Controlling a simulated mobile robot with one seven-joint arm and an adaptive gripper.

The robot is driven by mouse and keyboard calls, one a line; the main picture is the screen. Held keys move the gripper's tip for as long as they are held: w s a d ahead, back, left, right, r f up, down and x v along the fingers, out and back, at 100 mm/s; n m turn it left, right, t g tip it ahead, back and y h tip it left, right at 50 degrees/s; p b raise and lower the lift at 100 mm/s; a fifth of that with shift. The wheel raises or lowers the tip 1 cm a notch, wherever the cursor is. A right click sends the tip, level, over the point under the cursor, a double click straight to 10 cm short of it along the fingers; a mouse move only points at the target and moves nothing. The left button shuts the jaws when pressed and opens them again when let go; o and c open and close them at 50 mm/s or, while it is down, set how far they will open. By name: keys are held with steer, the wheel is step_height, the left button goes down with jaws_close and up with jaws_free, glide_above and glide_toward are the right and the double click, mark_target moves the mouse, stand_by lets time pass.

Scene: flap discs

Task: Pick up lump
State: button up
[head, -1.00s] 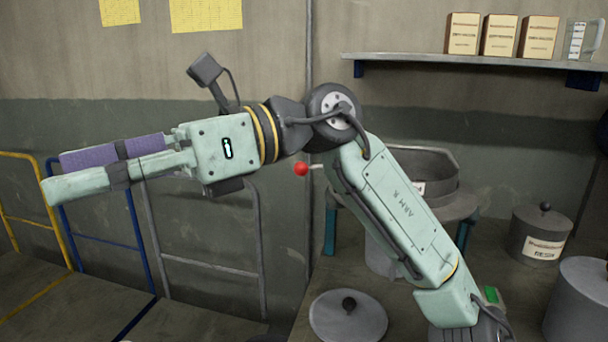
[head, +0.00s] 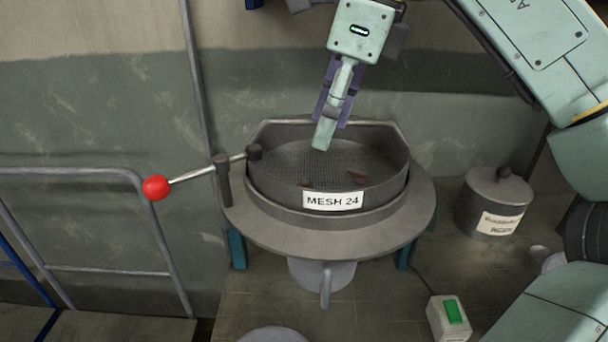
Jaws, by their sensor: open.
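The sieve sits on a round grey stand (head: 412,223) with a lever ending in a red ball (head: 156,188) at the left. A lidded grey pot (head: 493,198) stands at the right. A box with a green switch (head: 452,314) is in front. A metal rail (head: 90,174) is at the left.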

mark_target(305, 179)
steer(key=x, duration=0.3)
steer(key=shift+s+a+f, duration=0.1)
steer(key=shift+a+f, duration=0.05)
steer(key=shift+f, duration=0.1)
steer(key=shift+p+x, duration=0.7)
steer(key=shift+x, duration=2.05)
steer(key=shift+a, duration=0.1)
steer(key=shift+c, duration=0.2)
steer(key=c, duration=0.9)
